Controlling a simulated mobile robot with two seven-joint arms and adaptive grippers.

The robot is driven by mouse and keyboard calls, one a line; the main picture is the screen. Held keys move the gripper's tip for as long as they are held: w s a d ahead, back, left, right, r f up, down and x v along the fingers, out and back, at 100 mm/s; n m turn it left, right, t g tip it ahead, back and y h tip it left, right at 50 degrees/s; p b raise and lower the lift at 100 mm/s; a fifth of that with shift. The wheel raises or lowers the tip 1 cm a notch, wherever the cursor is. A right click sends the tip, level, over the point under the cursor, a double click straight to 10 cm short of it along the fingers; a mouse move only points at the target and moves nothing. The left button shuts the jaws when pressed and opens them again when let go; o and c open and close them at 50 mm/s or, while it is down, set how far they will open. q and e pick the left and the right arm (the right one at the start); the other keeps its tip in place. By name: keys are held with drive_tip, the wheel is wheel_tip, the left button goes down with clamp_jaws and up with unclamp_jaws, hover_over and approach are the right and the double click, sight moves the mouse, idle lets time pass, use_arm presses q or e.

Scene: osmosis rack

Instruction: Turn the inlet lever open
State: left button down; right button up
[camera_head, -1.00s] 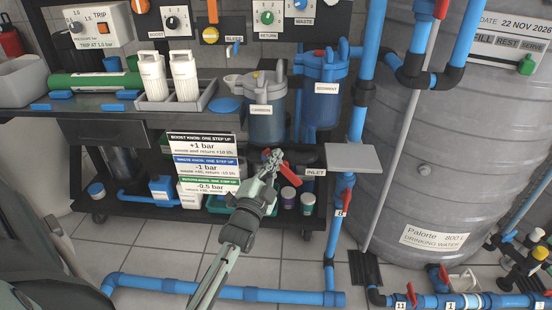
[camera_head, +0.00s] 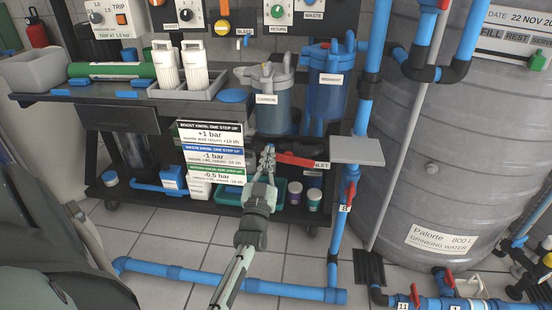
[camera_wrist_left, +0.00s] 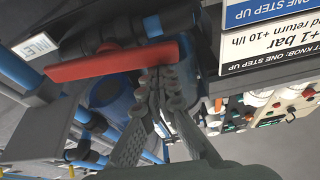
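The red inlet lever (camera_head: 297,160) lies nearly level beside the white INLET label (camera_head: 322,165), under the blue filter housings. It also shows in the left wrist view (camera_wrist_left: 105,58) as a long red bar, near the INLET label (camera_wrist_left: 42,46). My left gripper (camera_head: 267,152) is at the lever's left end. In the left wrist view its fingertips (camera_wrist_left: 160,76) are drawn together just at the bar's end, at its edge. The fingers look shut, with nothing seen between them; I cannot tell whether they touch the lever. My right gripper is not in view.
A three-part sign (camera_head: 212,155) stands close left of the gripper. A grey plate (camera_head: 357,150) and blue pipe with a red valve (camera_head: 348,195) stand to the right. A large grey tank (camera_head: 440,170) fills the right side. Blue pipe (camera_head: 230,284) runs along the floor.

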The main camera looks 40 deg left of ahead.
use_arm(q)
drive_tip(key=shift+a+f+n+y, duration=0.15)
drive_tip(key=shift+f+n+y, duration=0.2)
drive_tip(key=shift+n, duration=0.45)
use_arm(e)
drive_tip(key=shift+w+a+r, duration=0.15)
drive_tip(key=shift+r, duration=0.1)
